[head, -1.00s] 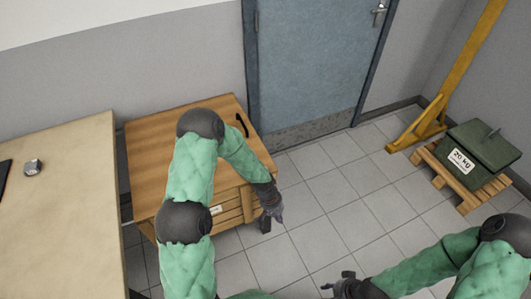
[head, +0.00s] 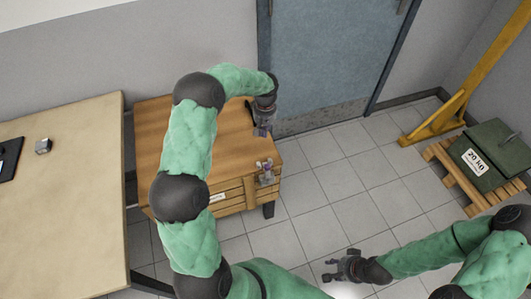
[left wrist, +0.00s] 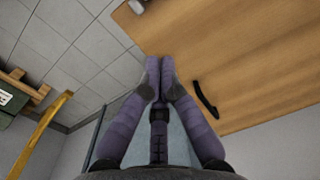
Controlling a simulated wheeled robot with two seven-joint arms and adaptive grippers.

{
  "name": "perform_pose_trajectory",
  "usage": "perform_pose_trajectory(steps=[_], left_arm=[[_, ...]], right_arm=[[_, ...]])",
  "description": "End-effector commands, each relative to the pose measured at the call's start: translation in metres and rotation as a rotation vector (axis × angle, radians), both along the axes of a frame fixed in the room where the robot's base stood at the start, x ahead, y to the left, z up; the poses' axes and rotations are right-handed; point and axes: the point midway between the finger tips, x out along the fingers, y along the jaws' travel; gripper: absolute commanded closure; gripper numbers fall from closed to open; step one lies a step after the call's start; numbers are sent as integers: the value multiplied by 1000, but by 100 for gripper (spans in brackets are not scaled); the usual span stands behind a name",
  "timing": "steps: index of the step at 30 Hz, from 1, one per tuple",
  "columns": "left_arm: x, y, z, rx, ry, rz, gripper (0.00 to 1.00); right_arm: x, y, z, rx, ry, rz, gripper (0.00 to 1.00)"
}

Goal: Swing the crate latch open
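The wooden crate (head: 225,145) has a flat lid and stands left of the door. The latch (head: 266,172), a small grey metal fitting, sits at the crate's right front corner. A grey metal piece at the top edge of the left wrist view looks like this latch (left wrist: 138,5). My left gripper (head: 262,131) is over the right edge of the lid, behind the latch and apart from it. Its fingertips (left wrist: 160,68) come together with nothing between them. My right gripper (head: 338,266) is over the floor at lower right, its fingers spread and empty.
A black handle (head: 249,110) lies on the lid beside my left gripper, also in the left wrist view (left wrist: 205,98). A workbench (head: 70,200) stands at left. A green 20 kg weight (head: 490,160) on a pallet and a yellow frame (head: 470,85) stand at right. The middle floor is clear.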

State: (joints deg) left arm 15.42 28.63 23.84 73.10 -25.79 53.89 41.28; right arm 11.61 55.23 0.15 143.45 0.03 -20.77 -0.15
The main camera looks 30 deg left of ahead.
Motion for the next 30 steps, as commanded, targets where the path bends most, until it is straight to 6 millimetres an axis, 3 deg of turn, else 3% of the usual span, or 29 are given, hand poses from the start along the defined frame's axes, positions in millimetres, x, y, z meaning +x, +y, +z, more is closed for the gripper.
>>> perform_pose_trajectory(steps=[5,20,30], left_arm=[[-1,0,-15,0,4,-1,100],[-5,1,-105,-1,2,-2,100],[-32,-23,-109,-1,-1,-1,100]], right_arm=[[0,0,-4,0,0,0,60],[0,0,-26,0,-1,0,60],[0,0,-32,0,-1,0,60]])
